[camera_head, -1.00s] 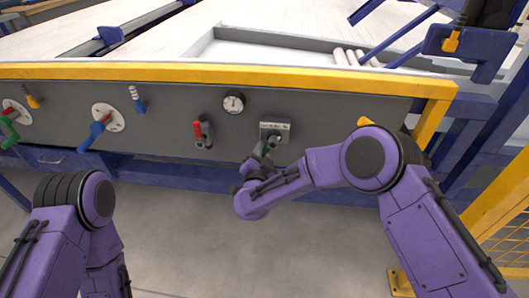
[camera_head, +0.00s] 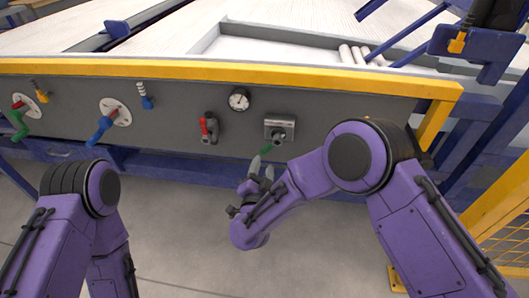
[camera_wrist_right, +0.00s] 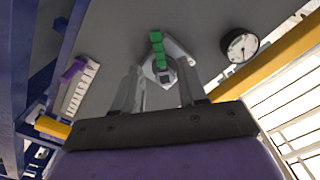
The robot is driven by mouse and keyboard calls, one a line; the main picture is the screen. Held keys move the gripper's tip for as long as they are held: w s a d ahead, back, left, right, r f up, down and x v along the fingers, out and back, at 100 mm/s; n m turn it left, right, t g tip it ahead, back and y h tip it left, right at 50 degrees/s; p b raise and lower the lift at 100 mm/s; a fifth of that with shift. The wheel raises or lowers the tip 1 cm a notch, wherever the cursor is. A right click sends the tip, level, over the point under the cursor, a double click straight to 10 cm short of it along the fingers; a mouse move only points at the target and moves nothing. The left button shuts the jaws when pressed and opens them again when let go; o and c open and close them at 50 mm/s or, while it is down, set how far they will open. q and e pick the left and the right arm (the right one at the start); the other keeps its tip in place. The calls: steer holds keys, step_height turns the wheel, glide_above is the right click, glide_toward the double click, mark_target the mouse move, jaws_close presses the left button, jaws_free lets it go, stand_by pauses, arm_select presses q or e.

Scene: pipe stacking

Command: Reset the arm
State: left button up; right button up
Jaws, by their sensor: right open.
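I cannot tell the exact gap between fingers and handle. My left arm is at the lower left; its gripper is out of the picture.
The panel also carries a round gauge (camera_head: 239,100), a red-handled valve (camera_head: 209,127), a blue valve (camera_head: 104,127) and a green valve (camera_head: 19,120). A yellow rail (camera_head: 200,70) runs along the top. White pipes (camera_head: 352,54) lie in the tray above. Floor below is clear.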

steer(key=shift+v, duration=1)
steer(key=shift+w, duration=0.1)
